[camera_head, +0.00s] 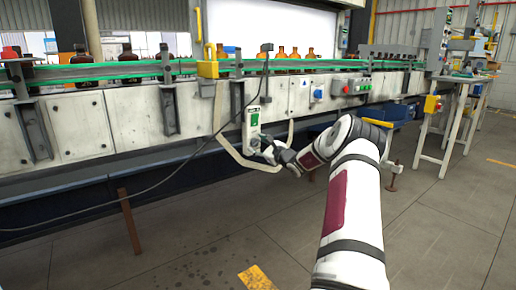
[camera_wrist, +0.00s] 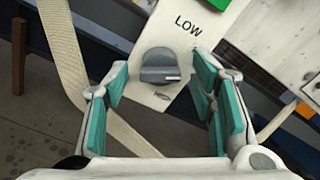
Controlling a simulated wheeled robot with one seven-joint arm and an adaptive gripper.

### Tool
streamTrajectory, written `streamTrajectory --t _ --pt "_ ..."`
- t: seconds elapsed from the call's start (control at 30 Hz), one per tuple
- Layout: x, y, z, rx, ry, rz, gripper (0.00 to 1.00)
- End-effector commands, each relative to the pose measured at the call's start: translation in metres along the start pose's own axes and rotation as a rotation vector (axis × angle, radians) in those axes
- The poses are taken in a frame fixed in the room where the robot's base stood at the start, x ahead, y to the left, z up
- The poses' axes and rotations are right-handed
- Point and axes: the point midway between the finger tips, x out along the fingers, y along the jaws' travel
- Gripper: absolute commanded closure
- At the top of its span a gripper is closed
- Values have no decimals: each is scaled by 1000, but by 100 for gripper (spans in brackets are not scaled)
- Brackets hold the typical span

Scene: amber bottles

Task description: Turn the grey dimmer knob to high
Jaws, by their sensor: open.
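The grey dimmer knob (camera_wrist: 158,68) sits on a pale panel (camera_wrist: 175,28) in the wrist view, below the printed word LOW. A short light mark shows at the knob's lower right. My gripper (camera_wrist: 160,77) is open, with teal finger pads on the left and right of the knob. I see gaps on both sides and cannot tell how far the fingertips are from the panel. In the head view the panel (camera_head: 253,117) hangs on the conveyor's front, and my gripper (camera_head: 268,150) is at its lower end, covering the knob.
The white conveyor side (camera_head: 130,120) runs across the head view, with amber bottles (camera_head: 127,53) on top. A dark cable (camera_head: 190,158) hangs before it. A red button box (camera_head: 352,87) is right of the panel.

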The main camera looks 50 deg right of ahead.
Motion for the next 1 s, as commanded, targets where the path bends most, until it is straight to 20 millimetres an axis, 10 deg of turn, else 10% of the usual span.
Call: streamTrajectory --t 0.37,0.6,1.0 --pt "5 0 1 0 0 -1 49" --pt "5 0 1 0 0 -1 98" --pt "5 -1 2 60 0 -1 98"
